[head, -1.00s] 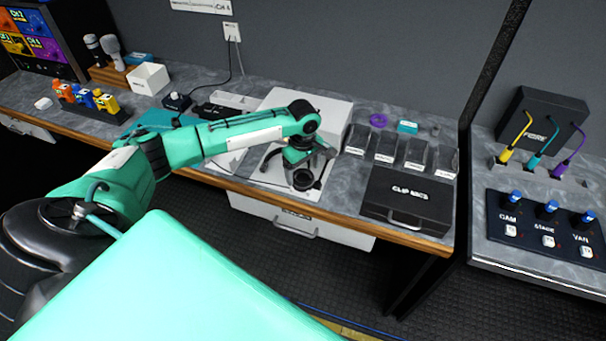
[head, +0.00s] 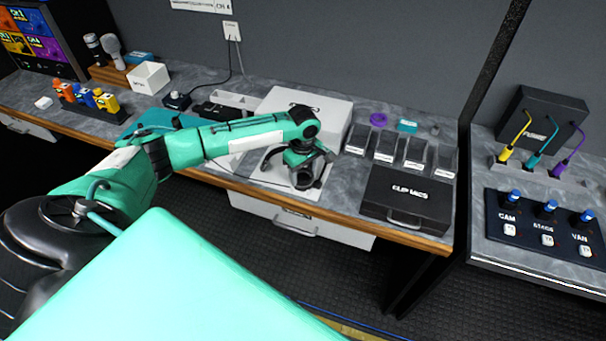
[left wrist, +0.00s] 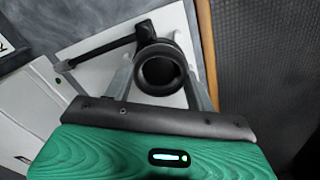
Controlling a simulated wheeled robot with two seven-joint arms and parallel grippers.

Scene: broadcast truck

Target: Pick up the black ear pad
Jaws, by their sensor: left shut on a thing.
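The black ear pad (left wrist: 162,72) is a thick dark ring in the left wrist view, seen end-on between the two grey fingers of my left gripper (left wrist: 165,84). The fingers touch it on both sides, so the gripper is shut on it. A black headset part with a thin boom (left wrist: 100,48) lies behind and beside the ring; I cannot tell whether they are joined. In the head view, my left gripper (head: 306,172) is over the white mat (head: 262,174) at the front of the bench, largely covering the pad. My right gripper is not in view.
A white case (head: 310,104) stands behind the gripper. To its right are dark bins (head: 385,146) and a black clip mics case (head: 408,200). A drawer (head: 300,218) sits under the bench's wooden front edge. A purple ring (head: 378,119) lies farther back.

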